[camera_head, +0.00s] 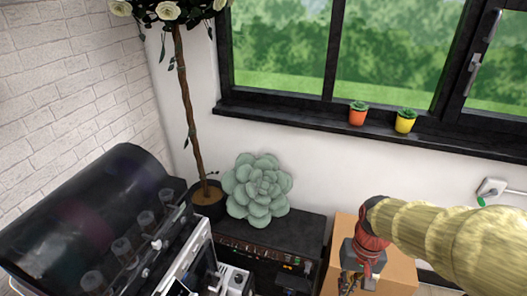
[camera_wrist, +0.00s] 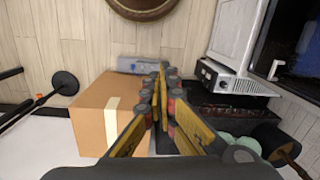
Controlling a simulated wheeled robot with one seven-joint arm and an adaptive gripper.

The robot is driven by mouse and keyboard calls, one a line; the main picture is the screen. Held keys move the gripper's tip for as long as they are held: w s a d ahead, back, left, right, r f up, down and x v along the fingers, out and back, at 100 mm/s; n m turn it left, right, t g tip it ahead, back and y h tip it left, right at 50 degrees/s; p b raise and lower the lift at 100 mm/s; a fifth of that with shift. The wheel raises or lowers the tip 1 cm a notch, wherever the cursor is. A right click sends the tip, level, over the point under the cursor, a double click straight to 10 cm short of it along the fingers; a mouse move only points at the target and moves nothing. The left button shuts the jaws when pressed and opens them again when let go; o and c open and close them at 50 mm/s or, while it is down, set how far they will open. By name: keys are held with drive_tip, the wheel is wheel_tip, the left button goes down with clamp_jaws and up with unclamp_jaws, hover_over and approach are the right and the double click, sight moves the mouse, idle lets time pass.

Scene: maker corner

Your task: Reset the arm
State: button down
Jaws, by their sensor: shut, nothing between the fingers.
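My arm (camera_head: 440,238) in a pale yellow sleeve reaches in from the right in the head view. My gripper (camera_head: 352,281) points down at its end, in front of the cardboard box as seen from the head camera. In the wrist view my gripper (camera_wrist: 160,75) shows its yellow and dark fingers brought together at the tips. Nothing is held between them. How high the gripper is above the box cannot be told exactly.
A cardboard box (camera_head: 400,276) stands beside a black amplifier-like unit (camera_head: 262,240) bearing a green succulent (camera_head: 257,188). A potted rose tree (camera_head: 183,95) stands behind. A dark-hooded machine (camera_head: 95,215) fills the lower left. Small pots (camera_head: 357,117) sit on the windowsill.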

drive_tip(key=s+a+r+n+t, duration=0.1)
drive_tip(key=s+r+t, duration=0.2)
drive_tip(key=r, duration=0.5)
drive_tip(key=s+a+r+n+t+p, duration=0.1)
drive_tip(key=s+r+t, duration=0.2)
drive_tip(key=r, duration=0.5)
drive_tip(key=shift+s+h, duration=0.3)
drive_tip(key=shift+h, duration=0.1)
